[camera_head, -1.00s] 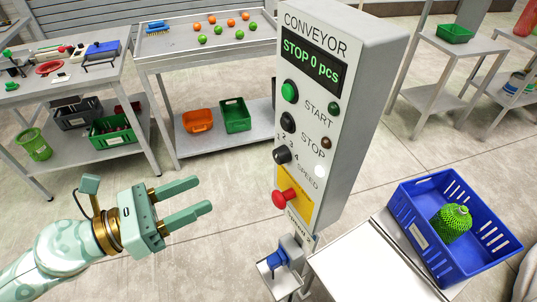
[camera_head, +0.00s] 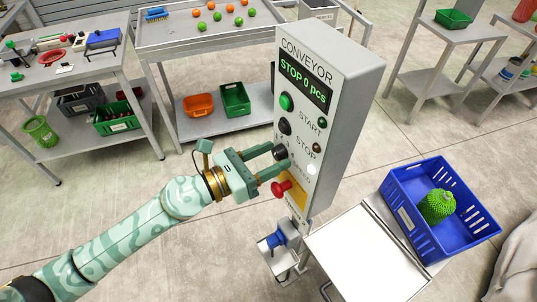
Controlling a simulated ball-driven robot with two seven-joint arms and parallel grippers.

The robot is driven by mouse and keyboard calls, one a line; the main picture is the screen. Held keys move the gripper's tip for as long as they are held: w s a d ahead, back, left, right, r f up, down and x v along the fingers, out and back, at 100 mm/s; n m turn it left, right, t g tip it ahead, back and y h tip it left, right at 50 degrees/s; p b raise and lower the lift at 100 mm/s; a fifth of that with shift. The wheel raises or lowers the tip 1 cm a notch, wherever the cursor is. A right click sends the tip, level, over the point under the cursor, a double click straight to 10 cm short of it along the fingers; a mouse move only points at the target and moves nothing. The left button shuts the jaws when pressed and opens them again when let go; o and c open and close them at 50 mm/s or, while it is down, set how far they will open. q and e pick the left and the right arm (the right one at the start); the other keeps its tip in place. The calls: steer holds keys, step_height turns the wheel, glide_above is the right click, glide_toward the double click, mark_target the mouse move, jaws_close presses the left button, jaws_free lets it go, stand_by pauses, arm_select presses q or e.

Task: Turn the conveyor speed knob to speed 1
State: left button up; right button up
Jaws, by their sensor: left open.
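The grey conveyor control box (camera_head: 345,110) stands upright in the middle of the head view, its display reading "STOP 0 pcs". The dark speed knob (camera_head: 280,152) is on its front, below the black stop button (camera_head: 284,126). My left gripper (camera_head: 277,158) is open, its two fingers pointing right at the knob. The fingertips lie around the knob in the picture; I cannot tell whether they touch it. The fingers partly cover the speed numbers and label, so the knob's setting cannot be read. My right gripper is not in view.
The red emergency button (camera_head: 281,189) sits on a yellow plate just below the lower finger. The green start button (camera_head: 286,102) is above. A blue crate (camera_head: 400,208) with a green netted item stands at the right. Tables and shelves stand behind.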

arm_select(q)
steer(key=c, duration=1)
